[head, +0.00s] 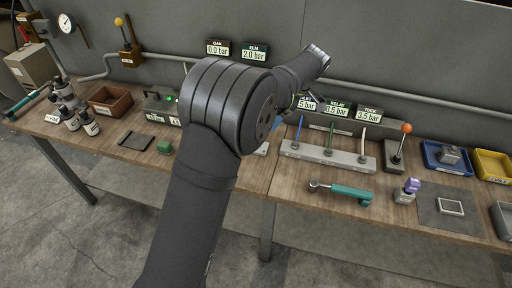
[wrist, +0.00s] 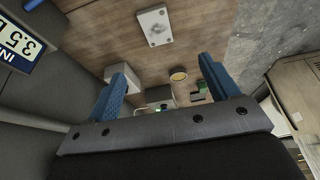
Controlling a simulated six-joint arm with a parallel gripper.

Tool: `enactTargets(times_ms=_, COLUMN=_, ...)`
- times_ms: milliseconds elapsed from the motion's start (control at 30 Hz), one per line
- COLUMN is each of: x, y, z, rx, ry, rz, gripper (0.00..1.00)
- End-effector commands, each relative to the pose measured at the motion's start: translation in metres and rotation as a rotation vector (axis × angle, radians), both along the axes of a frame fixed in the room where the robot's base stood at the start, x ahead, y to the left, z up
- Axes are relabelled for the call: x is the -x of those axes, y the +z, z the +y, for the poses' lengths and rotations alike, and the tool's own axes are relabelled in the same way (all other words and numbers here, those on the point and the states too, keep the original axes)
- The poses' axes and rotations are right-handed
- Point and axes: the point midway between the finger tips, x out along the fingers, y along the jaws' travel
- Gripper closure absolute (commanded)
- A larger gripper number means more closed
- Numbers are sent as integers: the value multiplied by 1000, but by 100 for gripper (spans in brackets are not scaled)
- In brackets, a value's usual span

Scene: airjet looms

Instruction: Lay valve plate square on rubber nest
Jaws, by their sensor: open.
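A pale, square metal plate with corner holes and a worn centre, which looks like the valve plate (wrist: 153,27), lies flat on the wooden bench in the wrist view. A pale edge beside my arm in the head view may be the same plate (head: 262,149). My gripper (wrist: 163,84) is open and empty, its blue fingers wide apart; the plate lies beyond them, apart from both. In the head view my arm mostly hides the gripper. A flat black pad (head: 135,141) on the left bench may be the rubber nest; I cannot tell for sure.
A green block (head: 165,146) sits beside the black pad. A grey rack (head: 325,155) with coloured rods stands right of my arm, with a teal-handled tool (head: 345,191) in front. A grey mat (head: 443,222) bearing a metal frame lies farther right. Pressure displays line the back.

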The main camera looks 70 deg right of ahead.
Motion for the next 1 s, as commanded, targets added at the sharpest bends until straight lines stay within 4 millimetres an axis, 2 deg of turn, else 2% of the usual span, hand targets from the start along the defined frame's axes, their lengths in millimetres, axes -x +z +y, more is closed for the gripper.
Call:
enactTargets(times_ms=167, x=-8, y=-19, z=0, rx=2, ry=13, rz=-4, gripper=20)
enactTargets(times_ms=400, x=-28, y=-69, z=0, rx=1, ry=13, rz=-2, gripper=20)
enactTargets(times_ms=600, x=-42, y=-102, z=0, rx=3, ry=12, rz=-2, gripper=20)
enactTargets(times_ms=867, x=-48, y=-116, z=-2, rx=4, ry=10, rz=-2, gripper=20)
enactTargets(times_ms=1000, x=-54, y=-130, z=-4, rx=2, ry=11, rz=-2, gripper=20)
